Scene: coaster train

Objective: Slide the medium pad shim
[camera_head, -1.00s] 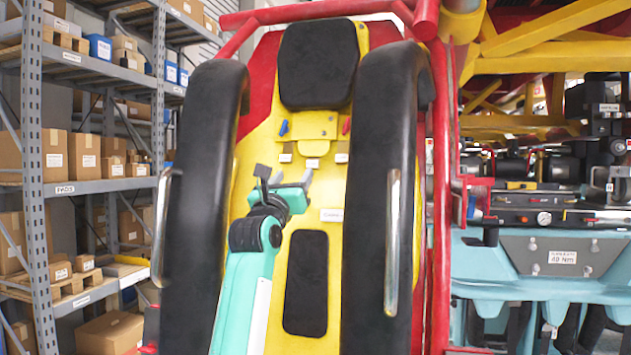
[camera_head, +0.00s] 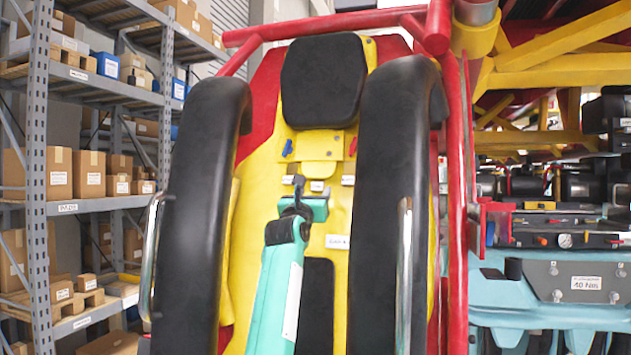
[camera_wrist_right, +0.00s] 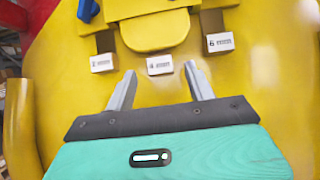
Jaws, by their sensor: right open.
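Three white-tagged shims sit in a row under a yellow bracket, and I take the middle one to be the medium pad shim (camera_wrist_right: 159,65). Its tag seems to read 4; it also shows in the head view (camera_head: 317,186). The left shim (camera_wrist_right: 103,62) and the right shim (camera_wrist_right: 220,42), seemingly tagged 6, stand apart on either side. My right gripper (camera_wrist_right: 160,76) is open and empty, its fingers pointing at the middle tag, one towards each side of it. Whether they touch it I cannot tell. The left gripper is out of view.
The yellow seat back (camera_head: 255,225) has a black headrest (camera_head: 322,80) and a lower black pad (camera_head: 316,300). Two thick black restraints (camera_head: 200,190) flank my arm closely. A blue lever (camera_head: 287,147) and a red lever (camera_head: 353,146) sit above the shims.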

